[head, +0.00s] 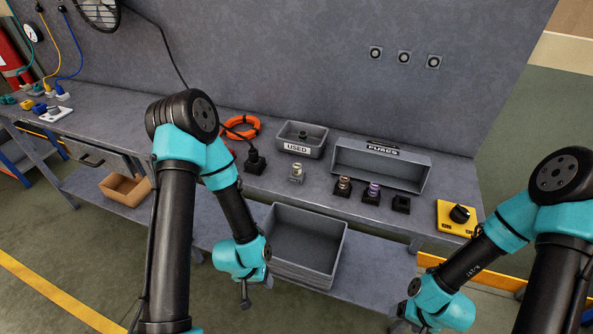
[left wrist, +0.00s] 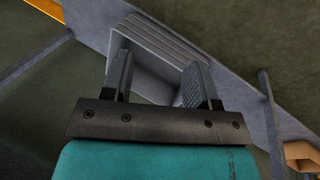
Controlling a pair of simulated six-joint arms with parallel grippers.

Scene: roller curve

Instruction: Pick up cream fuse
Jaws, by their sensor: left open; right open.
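A small cream fuse (head: 296,168) stands upright near the front of the workbench, just below the bin marked USED; whether a holder is under it is too small to tell. My left gripper (head: 245,300) points down in front of the bench, left of and below the fuse. Its two fingers show apart and empty in the left wrist view (left wrist: 160,75), with no fuse there. My right gripper (head: 402,322) is low at the bottom right, open, partly cut by the frame edge and far from the fuse.
The USED bin (head: 314,152) and the FUSES bin (head: 410,178) stand behind. A brown-topped fuse (head: 343,186), a purple fuse (head: 373,191) and an empty-looking black holder (head: 401,204) line the front right. A yellow switch box (head: 447,221) is further right. A grey crate (head: 335,258) sits below.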

